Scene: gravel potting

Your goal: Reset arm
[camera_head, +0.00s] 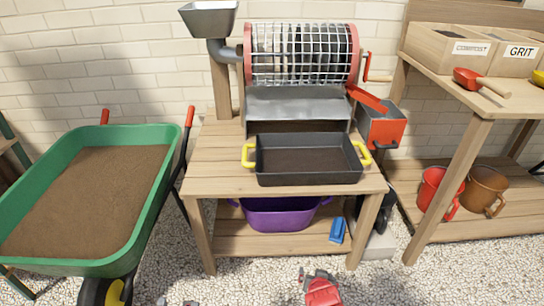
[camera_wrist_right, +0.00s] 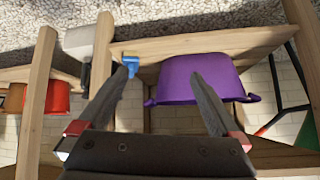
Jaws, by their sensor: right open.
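My right gripper (camera_wrist_right: 160,72) is open in the right wrist view, its two dark fingers spread with nothing between them. The purple tub (camera_wrist_right: 203,80) shows beyond the fingers, apart from them as far as I can tell. In the head view a red and grey part of my right arm (camera_head: 322,291) shows at the bottom edge, in front of the wooden table (camera_head: 215,185). Small grey bits at the bottom edge, left of it, may be my left gripper (camera_head: 175,302); its jaws cannot be made out.
A black tray (camera_head: 310,178) with yellow handles holds soil on the table, before a drum sieve (camera_head: 300,55). A green wheelbarrow (camera_head: 165,190) of soil stands left. Right is a shelf (camera_head: 480,115) with bins and mugs. Gravel floor lies in front.

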